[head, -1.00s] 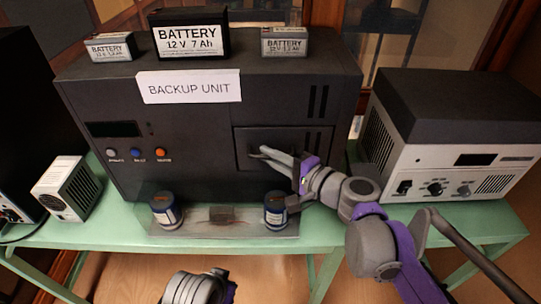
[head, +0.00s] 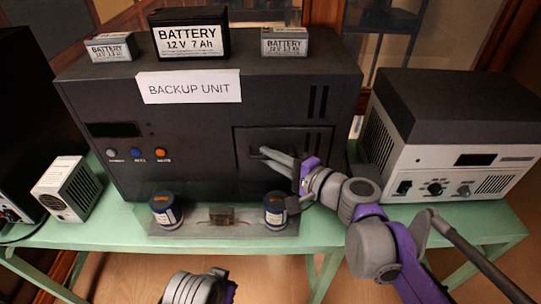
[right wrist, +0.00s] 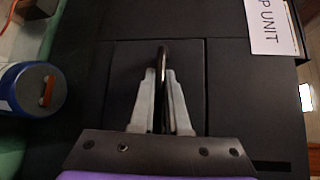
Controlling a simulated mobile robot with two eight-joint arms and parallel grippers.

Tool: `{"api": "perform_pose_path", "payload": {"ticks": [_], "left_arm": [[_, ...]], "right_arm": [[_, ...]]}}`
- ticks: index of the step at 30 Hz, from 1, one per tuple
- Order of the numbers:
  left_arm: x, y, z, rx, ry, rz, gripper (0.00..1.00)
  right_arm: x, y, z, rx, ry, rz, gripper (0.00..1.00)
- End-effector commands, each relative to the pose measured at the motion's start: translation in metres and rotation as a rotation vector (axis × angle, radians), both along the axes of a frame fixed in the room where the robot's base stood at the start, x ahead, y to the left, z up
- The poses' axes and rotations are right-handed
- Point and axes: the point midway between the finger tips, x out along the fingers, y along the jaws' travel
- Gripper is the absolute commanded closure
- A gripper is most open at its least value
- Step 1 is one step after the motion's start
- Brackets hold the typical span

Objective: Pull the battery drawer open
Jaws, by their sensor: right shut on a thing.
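The backup unit (head: 200,120) is a large dark box with a white label on its front edge. Its battery drawer (head: 312,142) is a dark rectangular panel at the lower right of the front, and it looks flush or nearly flush with the box. My right gripper (head: 264,152) is at this panel. In the right wrist view the two grey fingers (right wrist: 161,100) are closed on the thin dark drawer handle (right wrist: 163,58), which stands out from the panel. The fingers hide part of the handle. My left gripper is not clearly visible; only part of my left arm shows at the bottom of the head view.
Several batteries (head: 191,34) sit on top. A white-grey device (head: 450,165) stands close on the right, a small vented box (head: 67,188) on the left.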

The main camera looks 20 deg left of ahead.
Motion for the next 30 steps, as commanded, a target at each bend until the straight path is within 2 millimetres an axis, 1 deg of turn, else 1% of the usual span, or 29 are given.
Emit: {"api": "perform_pose_path", "payload": {"ticks": [5,8,15,21,25,30], "left_arm": [[0.000,0.000,0.007,0.000,-0.002,0.000,1.00],[0.001,0.000,0.014,0.000,-0.004,0.000,1.00],[0.003,0.000,0.036,0.000,-0.011,0.000,1.00],[0.006,0.000,0.055,0.000,-0.018,0.000,1.00],[0.008,0.000,0.065,0.000,-0.022,0.000,1.00],[0.010,0.000,0.073,0.000,-0.025,0.000,1.00]], "right_arm": [[-0.019,-0.005,0.001,-0.002,-0.001,0.000,1.00],[-0.037,-0.011,0.001,-0.002,-0.001,0.000,1.00],[-0.091,-0.026,0.003,-0.004,-0.003,0.001,1.00],[-0.132,-0.038,0.003,-0.003,-0.003,0.001,1.00],[-0.152,-0.044,0.002,-0.002,-0.002,0.001,1.00],[-0.168,-0.048,0.001,-0.002,-0.001,0.000,1.00]]}}
